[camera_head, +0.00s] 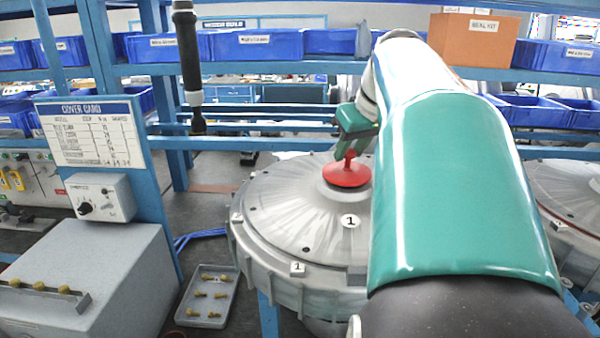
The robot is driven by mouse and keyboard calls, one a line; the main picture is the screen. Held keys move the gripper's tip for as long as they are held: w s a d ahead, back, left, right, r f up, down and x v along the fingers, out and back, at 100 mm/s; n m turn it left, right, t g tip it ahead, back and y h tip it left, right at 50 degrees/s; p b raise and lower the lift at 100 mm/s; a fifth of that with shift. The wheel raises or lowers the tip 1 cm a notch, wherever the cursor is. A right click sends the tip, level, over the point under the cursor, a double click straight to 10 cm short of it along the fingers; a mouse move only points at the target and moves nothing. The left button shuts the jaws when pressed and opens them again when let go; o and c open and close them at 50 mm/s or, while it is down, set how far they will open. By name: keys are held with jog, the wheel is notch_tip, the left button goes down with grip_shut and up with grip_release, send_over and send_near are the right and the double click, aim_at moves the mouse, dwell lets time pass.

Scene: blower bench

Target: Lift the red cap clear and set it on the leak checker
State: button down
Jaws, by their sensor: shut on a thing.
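The red cap (347,173) is a round disc with a small knob on top. It sits at or just above the raised hub in the middle of a grey ribbed blower cover (265,212) marked with 1 labels. I cannot tell if it touches the hub. My gripper (351,152) comes down from above and is shut on the cap's knob. My teal and white arm hides the right part of the cover. I cannot pick out the leak checker for certain; a grey box (97,275) stands at the lower left.
A tray (208,298) with several brass fittings lies right of the grey box. A cover card board (95,135) and a small control box (100,197) stand above it. A dark tool (190,65) hangs at the upper left. A second grey cover (572,190) is at the right.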

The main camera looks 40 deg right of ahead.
aim_at(350, 152)
jog(key=shift+r, duration=0.1)
jog(key=shift+r, duration=1.55)
